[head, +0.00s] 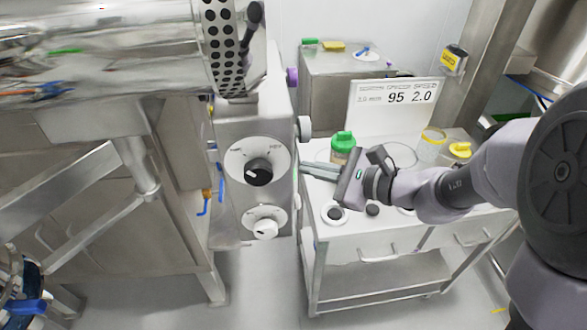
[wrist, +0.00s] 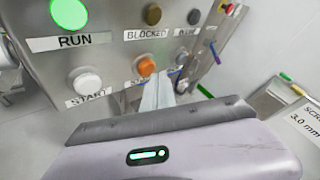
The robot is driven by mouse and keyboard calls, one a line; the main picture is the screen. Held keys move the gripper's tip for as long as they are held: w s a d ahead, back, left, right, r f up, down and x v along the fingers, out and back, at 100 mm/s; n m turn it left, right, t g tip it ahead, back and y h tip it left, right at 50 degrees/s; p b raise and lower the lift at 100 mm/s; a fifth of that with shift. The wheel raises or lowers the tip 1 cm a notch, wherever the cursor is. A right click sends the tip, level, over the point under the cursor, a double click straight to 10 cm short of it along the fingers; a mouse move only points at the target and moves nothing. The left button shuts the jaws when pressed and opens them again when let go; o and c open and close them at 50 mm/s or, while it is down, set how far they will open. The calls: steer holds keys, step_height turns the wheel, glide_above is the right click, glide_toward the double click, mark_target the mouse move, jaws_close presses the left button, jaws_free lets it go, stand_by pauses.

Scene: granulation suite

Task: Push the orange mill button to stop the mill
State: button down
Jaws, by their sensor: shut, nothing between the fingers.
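The orange mill button (wrist: 146,67) shows on the grey control panel in the wrist view, below the BLOCKED lamp (wrist: 153,14). My gripper (wrist: 162,80) is shut and empty, its fingertips just below and right of the button, over part of its label. I cannot tell whether the tips touch the panel. The green RUN lamp (wrist: 69,14) is lit. In the head view my gripper (head: 304,169) points left at the right side of the mill housing (head: 245,125); the orange button is hidden there.
A white START button (wrist: 86,84) sits left of the orange one. In the head view, a cart (head: 385,247) stands below my gripper, with a green-lidded jar (head: 343,146) close behind it. A sign (head: 391,107) stands at the back. Two dials (head: 258,171) face the front.

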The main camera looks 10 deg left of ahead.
steer(key=shift+s+a, duration=0.2)
steer(key=shift+a, duration=0.4)
stand_by(0.6)
stand_by(0.4)
steer(key=shift+w+d, duration=0.25)
steer(key=shift+d, duration=0.6)
steer(key=d, duration=0.2)
steer(key=w+d, duration=0.1)
steer(key=d, duration=0.1)
steer(key=shift+w+d, duration=0.2)
steer(key=shift+d, duration=0.2)
